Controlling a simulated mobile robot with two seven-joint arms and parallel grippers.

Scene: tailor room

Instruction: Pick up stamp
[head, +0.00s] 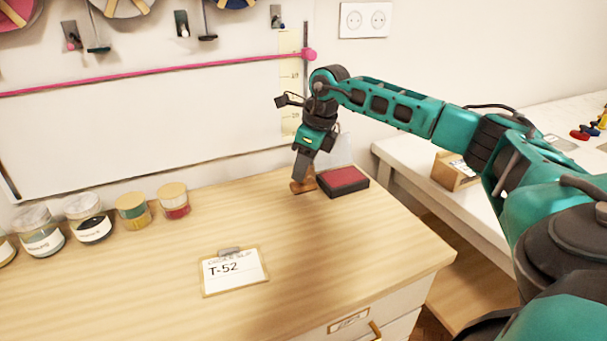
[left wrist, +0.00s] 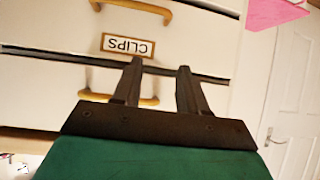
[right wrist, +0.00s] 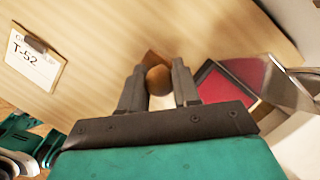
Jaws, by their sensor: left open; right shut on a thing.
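The wooden stamp (head: 301,187) is at the back of the wooden table, just left of the red ink pad. In the right wrist view its round wooden knob (right wrist: 159,80) sits between the two fingers. My right gripper (head: 299,177) points down and is shut on the stamp; it also shows in the right wrist view (right wrist: 160,85). I cannot tell whether the stamp's base touches the table. My left gripper (left wrist: 157,75) is open and empty in the left wrist view, in front of white drawers. It is not in the head view.
The red ink pad (head: 343,180) in a black case lies close to the right of the stamp. A clipboard (head: 234,271) marked T-52 lies near the front. Several jars (head: 173,201) line the left back. A whiteboard (head: 130,120) stands behind. The table's middle is clear.

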